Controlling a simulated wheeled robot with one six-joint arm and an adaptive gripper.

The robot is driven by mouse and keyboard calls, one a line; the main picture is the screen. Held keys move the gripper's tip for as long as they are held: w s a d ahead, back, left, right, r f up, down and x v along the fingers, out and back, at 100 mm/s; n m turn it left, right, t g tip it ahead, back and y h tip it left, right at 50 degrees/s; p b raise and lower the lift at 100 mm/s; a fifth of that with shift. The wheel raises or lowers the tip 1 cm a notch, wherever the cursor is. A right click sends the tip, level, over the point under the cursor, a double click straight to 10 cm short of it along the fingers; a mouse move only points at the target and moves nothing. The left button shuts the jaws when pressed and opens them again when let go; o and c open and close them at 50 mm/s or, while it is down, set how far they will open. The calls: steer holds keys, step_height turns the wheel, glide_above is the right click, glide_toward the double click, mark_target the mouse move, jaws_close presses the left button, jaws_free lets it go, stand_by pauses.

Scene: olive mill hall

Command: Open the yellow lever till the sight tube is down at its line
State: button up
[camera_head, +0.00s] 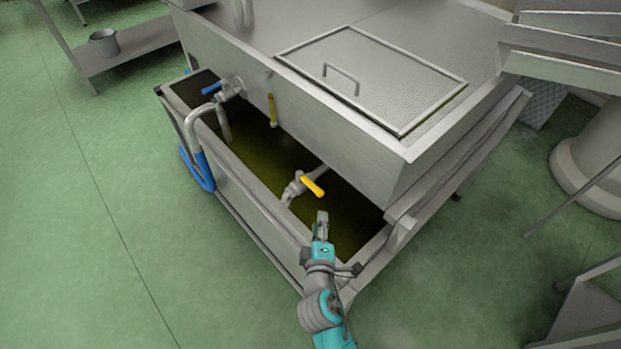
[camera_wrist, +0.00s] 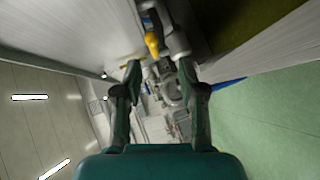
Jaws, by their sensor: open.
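The yellow lever (camera_head: 312,186) sits on a grey valve (camera_head: 295,187) low on the front of the steel tank, above the open trough. In the wrist view the yellow lever (camera_wrist: 152,44) shows ahead of the fingers, beside its valve body (camera_wrist: 178,42). The sight tube (camera_head: 271,109) is a short upright yellow tube on the tank front; its line is too small to make out. My gripper (camera_head: 322,218) is just in front of the lever, apart from it. In the wrist view my gripper (camera_wrist: 160,75) has its fingers spread with nothing between them.
A second valve with a blue lever (camera_head: 211,88) is at the trough's left end. Dark greenish liquid (camera_head: 270,150) lies in the trough.

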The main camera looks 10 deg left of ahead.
mark_target(314, 191)
steer(key=x, duration=0.4)
steer(key=a+r+x, duration=0.1)
steer(key=x, duration=0.7)
steer(key=shift+w+a+r, duration=0.3)
steer(key=shift+w+a, duration=0.1)
jaws_close()
